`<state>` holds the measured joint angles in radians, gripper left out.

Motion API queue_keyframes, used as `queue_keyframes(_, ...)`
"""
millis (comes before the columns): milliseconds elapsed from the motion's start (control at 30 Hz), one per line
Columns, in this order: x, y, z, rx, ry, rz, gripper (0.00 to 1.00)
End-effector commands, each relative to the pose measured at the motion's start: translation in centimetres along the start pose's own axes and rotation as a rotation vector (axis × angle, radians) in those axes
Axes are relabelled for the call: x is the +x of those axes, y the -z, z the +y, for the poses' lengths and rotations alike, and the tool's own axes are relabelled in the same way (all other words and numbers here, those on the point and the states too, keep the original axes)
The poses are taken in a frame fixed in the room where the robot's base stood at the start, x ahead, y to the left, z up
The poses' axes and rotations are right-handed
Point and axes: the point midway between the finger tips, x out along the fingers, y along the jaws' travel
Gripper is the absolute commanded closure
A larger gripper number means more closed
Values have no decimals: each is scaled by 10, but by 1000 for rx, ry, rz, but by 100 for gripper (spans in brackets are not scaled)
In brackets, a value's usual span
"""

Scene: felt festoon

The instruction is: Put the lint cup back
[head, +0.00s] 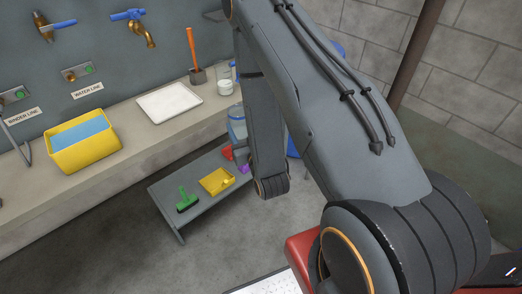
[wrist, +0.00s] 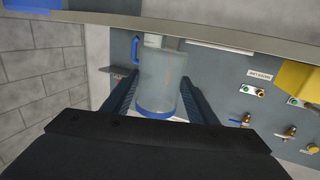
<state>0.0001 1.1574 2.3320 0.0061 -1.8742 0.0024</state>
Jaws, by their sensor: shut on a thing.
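The lint cup (wrist: 156,82) is a clear, greyish cup with a blue rim and a blue side handle, seen between my fingers in the wrist view. My gripper (wrist: 158,100) is shut on it, with one dark finger on each side. In the head view a clear, bluish vessel (head: 237,122) shows beside my arm, just off the counter's right end, and seems to be the same cup. My arm hides most of the gripper and part of the cup there. The place where the cup belongs cannot be made out.
The counter (head: 110,160) holds a yellow tub (head: 82,150), a white tray (head: 170,102), a pot with an orange-handled tool (head: 196,72) and clear beakers (head: 226,80).

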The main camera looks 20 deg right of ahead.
Motion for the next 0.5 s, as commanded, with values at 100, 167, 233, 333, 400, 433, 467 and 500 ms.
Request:
queue_keyframes(100, 11, -16, 5, 1, -7, 2, 77)
queue_keyframes(167, 19, -28, 7, 2, -12, 2, 77)
queue_keyframes(233, 31, -44, 11, 3, -17, 2, 77)
queue_keyframes(333, 48, -67, 17, 5, -26, 2, 77)
queue_keyframes(400, 60, -82, 22, 6, -32, 4, 77)
queue_keyframes(433, 65, -88, 23, 7, -35, 3, 77)
queue_keyframes(467, 70, -94, 25, 7, -38, 2, 77)
queue_keyframes(500, 77, -103, 28, 8, -41, 4, 77)
